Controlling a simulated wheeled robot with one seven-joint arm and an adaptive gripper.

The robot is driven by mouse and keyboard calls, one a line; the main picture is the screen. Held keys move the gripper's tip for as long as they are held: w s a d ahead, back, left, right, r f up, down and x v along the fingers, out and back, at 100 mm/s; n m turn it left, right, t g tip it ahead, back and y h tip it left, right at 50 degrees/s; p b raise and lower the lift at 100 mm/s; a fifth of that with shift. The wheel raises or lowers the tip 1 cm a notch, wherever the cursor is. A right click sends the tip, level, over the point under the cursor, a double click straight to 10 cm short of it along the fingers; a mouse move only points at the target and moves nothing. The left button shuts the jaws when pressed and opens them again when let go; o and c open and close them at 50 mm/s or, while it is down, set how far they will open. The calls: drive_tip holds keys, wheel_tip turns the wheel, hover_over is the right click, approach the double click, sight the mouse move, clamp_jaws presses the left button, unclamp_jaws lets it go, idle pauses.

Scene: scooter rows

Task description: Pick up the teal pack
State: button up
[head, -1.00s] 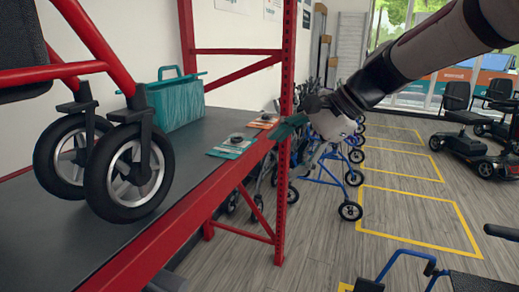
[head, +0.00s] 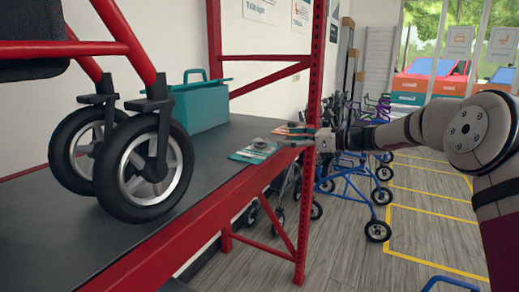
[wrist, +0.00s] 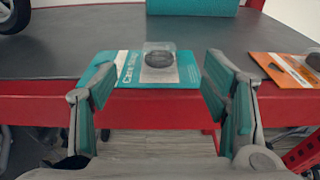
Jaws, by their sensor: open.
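The teal pack (head: 254,151) is a flat teal and white card with a dark round item under a clear blister. It lies on the dark shelf near its red front edge. In the wrist view the teal pack (wrist: 159,68) lies straight ahead, between and beyond my fingers. My gripper (head: 287,144) is at the shelf's edge, just right of the pack in the head view. In the wrist view my gripper (wrist: 163,95) has its two teal-padded fingers wide apart with nothing held between them. The pack's left end is close to the left fingertip; I cannot tell whether they touch.
An orange pack (head: 294,130) lies beside the teal one; it is at the right in the wrist view (wrist: 290,68). A teal bag (head: 200,103) stands behind. A wheeled walker (head: 145,165) stands on the shelf (head: 215,158). A red upright (head: 314,110) is close to my gripper.

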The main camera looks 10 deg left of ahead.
sight(263, 140)
drive_tip(key=x, duration=0.4)
drive_tip(key=shift+f+b+x, duration=0.15)
drive_tip(key=shift+b+x, duration=0.05)
drive_tip(key=shift+x, duration=1.1)
drive_tip(key=shift+f+b+x, duration=0.15)
drive_tip(key=shift+b+x, duration=0.05)
drive_tip(key=shift+x, duration=1.1)
drive_tip(key=shift+s, duration=0.1)
drive_tip(key=c, duration=1.3)
